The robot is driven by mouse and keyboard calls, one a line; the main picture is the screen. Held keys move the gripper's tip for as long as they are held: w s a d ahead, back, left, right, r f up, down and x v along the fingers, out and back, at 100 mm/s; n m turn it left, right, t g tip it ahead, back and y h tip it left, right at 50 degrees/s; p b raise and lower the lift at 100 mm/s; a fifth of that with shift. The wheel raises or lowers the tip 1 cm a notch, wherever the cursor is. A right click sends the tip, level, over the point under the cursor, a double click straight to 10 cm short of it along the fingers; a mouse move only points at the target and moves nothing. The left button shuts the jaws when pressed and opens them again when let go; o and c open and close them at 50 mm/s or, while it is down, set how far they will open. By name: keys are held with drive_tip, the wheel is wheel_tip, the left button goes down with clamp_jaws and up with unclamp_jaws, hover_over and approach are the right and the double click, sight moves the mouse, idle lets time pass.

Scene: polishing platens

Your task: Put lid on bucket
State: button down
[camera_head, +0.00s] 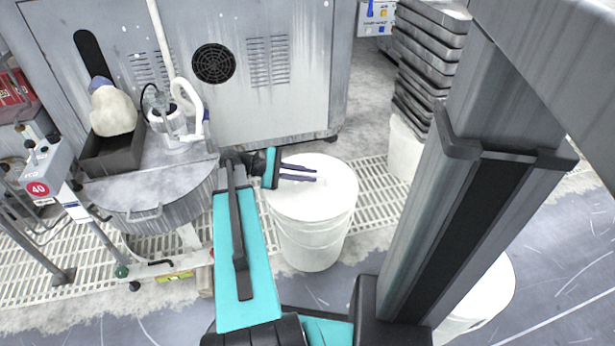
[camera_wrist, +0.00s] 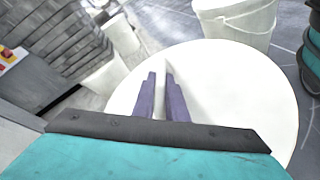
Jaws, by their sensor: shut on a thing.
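My gripper (camera_head: 316,174) reaches in from the left over a white bucket (camera_head: 311,245). Its purple fingers are shut on the white round lid (camera_head: 325,200), which lies over the bucket's top. In the wrist view the lid (camera_wrist: 235,100) fills the middle, and a thin white upright ridge shows between the fingers (camera_wrist: 161,76). The lid looks about level and roughly centred on the bucket. I cannot tell whether its rim is seated or slightly above the bucket. The bucket beneath is hidden by the lid in the wrist view.
A grey machine cabinet (camera_head: 270,95) stands behind. A metal drum (camera_head: 165,210) with a dark tray (camera_head: 112,152) is at left. Stacked grey trays (camera_head: 425,60) stand at back right. Another white bucket (camera_head: 490,295) is partly hidden behind my column. A floor grating (camera_head: 375,190) surrounds the bucket.

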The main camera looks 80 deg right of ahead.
drive_tip(key=shift+f, duration=0.5)
idle(0.4)
drive_tip(key=c, duration=1.7)
unclamp_jaws()
drive_tip(key=shift+w, duration=0.1)
drive_tip(key=p+v, duration=0.4)
drive_tip(key=v, duration=0.8)
drive_tip(key=shift+r, duration=0.15)
drive_tip(key=shift+p+v, duration=0.4)
drive_tip(key=shift+v, duration=0.4)
